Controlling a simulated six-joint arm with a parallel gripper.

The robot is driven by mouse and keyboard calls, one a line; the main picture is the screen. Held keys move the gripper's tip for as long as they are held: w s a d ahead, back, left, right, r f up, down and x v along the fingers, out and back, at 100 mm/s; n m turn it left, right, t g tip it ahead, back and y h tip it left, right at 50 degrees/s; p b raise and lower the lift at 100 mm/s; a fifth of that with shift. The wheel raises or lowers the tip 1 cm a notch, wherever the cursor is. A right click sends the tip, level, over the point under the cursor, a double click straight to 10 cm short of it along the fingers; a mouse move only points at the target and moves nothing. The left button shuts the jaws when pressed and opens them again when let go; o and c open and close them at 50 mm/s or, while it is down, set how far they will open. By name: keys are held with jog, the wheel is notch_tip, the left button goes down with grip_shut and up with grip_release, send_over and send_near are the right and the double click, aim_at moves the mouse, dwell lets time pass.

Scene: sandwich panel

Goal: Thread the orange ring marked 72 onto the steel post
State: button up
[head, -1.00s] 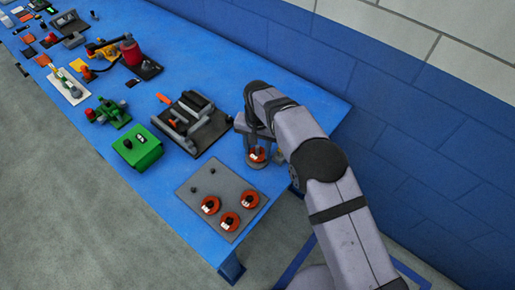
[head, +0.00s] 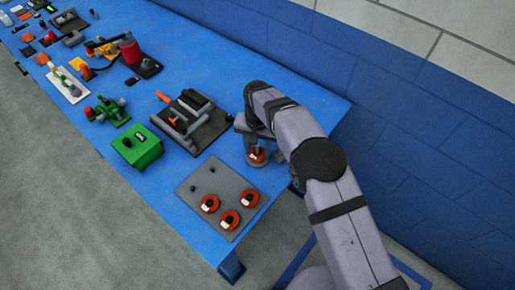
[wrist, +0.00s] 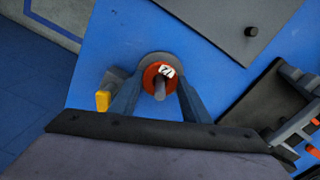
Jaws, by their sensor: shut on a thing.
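The orange ring marked 72 (wrist: 151,77) is between the fingers of my gripper (wrist: 160,82) in the wrist view. It also shows in the head view (head: 257,156), partly hidden by my gripper (head: 255,150). My gripper is shut on the ring. The grey steel post (wrist: 160,92) shows through the ring's hole, so the ring appears to be around it. A round grey base (wrist: 150,57) lies beneath. I cannot tell how far the ring stands above the base.
A grey panel (head: 183,193) left of my gripper carries dark pegs and three more orange rings (head: 228,220). A black fixture (head: 206,137) and a green box (head: 137,152) stand farther left on the blue table (head: 240,100). A wall runs behind.

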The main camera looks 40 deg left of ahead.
jog(key=o, duration=1.1)
jog(key=shift+o, duration=0.2)
jog(key=shift+d, duration=0.1)
jog(key=shift+o, duration=0.9)
jog(key=shift+f, duration=0.1)
jog(key=shift+d, duration=0.1)
jog(key=shift+c, duration=0.5)
